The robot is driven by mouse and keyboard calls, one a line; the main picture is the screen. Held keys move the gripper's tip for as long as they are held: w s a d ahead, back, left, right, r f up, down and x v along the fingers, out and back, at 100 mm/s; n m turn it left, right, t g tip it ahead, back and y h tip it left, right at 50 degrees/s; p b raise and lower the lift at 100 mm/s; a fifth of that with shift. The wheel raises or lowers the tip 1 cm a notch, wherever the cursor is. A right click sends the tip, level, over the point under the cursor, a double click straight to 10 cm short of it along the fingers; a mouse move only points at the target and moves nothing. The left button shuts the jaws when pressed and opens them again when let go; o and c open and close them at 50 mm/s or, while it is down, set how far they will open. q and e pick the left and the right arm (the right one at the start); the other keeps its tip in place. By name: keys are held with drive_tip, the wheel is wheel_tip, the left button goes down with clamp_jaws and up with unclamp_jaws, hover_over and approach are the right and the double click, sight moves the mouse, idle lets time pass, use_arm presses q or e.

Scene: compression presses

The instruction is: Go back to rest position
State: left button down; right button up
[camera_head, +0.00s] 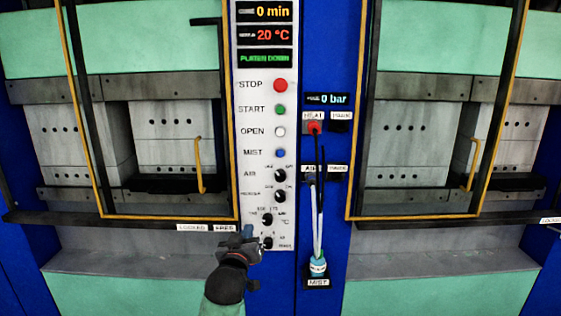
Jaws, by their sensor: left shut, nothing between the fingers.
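My left gripper (248,234) shows at the lower middle of the head view, in front of the bottom of the white control panel (251,165). It is shut and empty, close to the lowest dark knobs; I cannot tell whether it touches one. My left arm comes up from the bottom edge behind it. My right gripper is not in view.
Presses with yellow-edged door frames stand left (152,216) and right (415,216). The panel has a red stop button (280,85) and displays reading 0 min and 20 °C. A blue column carries a 0 bar display (327,99), a red plug (314,127) and hanging cables (317,215).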

use_arm(q)
drive_tip(key=s+a+f+m+g+y, duration=0.1)
drive_tip(key=s+a+f+g, duration=0.3)
drive_tip(key=s+f, duration=0.65)
drive_tip(key=s+a+f+g+y, duration=0.1)
drive_tip(key=s+a+f+g, duration=0.25)
drive_tip(key=s+f, duration=0.7)
drive_tip(key=s+a+f+m+g, duration=0.1)
drive_tip(key=s+a+f+g, duration=0.4)
drive_tip(key=s, duration=0.6)
drive_tip(key=s+f+m+g, duration=0.25)
drive_tip(key=s+f, duration=0.45)
drive_tip(key=s, duration=0.5)
drive_tip(key=s+d+f+g, duration=0.1)
drive_tip(key=d+f, duration=0.1)
drive_tip(key=f, duration=1.5)
drive_tip(key=s+d+f+g, duration=0.1)
drive_tip(key=s+d+f, duration=0.1)
drive_tip(key=f, duration=1.5)
drive_tip(key=shift+s+d+n, duration=0.25)
drive_tip(key=shift+n, duration=0.2)
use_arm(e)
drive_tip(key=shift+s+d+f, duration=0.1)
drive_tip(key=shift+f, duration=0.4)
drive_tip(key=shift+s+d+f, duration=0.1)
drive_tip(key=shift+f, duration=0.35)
